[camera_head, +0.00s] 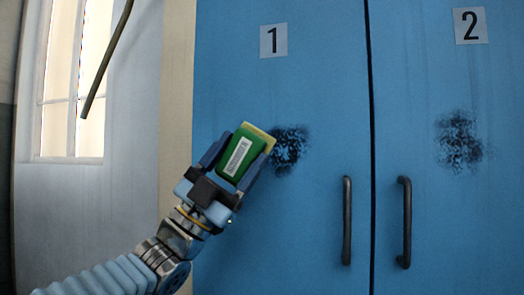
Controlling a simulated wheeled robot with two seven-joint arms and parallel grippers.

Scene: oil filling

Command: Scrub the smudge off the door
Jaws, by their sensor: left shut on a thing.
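My left gripper (236,163) is shut on a green sponge (234,157) with a yellow face and a white barcode label. The sponge is tilted, with its yellow edge up and to the right. It is just left of a dark smudge (289,148) on the blue door marked 1 (310,235). In this view the sponge overlaps the smudge's left edge; I cannot tell whether it touches the door. A second dark smudge (459,141) is on the blue door marked 2 (470,235). My right gripper is not in view.
Two dark vertical handles, one on the left door (347,221) and one on the right door (405,222), flank the seam. A window (72,85) is at the left, with a dark thin rod (108,58) hanging in front. The door surface around the smudges is flat and clear.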

